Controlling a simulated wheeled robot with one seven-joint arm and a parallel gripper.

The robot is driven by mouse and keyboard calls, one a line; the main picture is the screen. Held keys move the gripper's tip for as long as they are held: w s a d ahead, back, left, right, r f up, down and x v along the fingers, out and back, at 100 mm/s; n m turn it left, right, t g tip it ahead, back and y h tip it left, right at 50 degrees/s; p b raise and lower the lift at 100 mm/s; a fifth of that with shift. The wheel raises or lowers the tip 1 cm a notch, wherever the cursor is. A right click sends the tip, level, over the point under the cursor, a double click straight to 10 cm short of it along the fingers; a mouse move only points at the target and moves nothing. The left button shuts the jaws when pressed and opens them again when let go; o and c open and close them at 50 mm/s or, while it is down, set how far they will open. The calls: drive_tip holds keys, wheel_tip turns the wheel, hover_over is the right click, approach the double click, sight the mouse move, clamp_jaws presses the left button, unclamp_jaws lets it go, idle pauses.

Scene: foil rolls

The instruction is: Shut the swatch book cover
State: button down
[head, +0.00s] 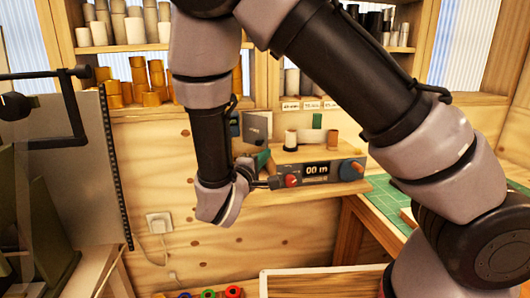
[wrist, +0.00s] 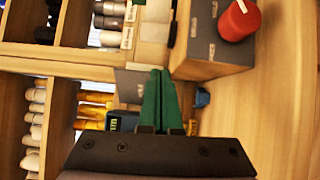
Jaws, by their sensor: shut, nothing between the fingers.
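A dark grey upright panel (head: 258,125) stands on the wooden ledge in the head view; it looks like the raised cover of the swatch book. Its pages or base are hidden or too small to tell. In the wrist view a grey panel (wrist: 130,86), probably the same one, lies just left of my fingers. My gripper (head: 264,157) is in front of the ledge, below the panel and left of the grey display unit. In the wrist view its green fingers (wrist: 160,78) are together and empty. I cannot tell whether they touch the panel.
The display unit (head: 317,172) with a red knob (head: 291,180) sits close to my fingers; the knob also shows in the wrist view (wrist: 239,20). Small rolls (head: 291,139) stand behind. Shelves of rolls are above. A green mat (head: 385,205) lies at right.

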drive_tip(key=s+d, duration=0.1)
drive_tip(key=s, duration=0.5)
drive_tip(key=m+g+h, duration=0.2)
drive_tip(key=m, duration=1.8)
approach(258, 144)
drive_tip(key=x, duration=0.7)
drive_tip(key=shift+a, duration=0.15)
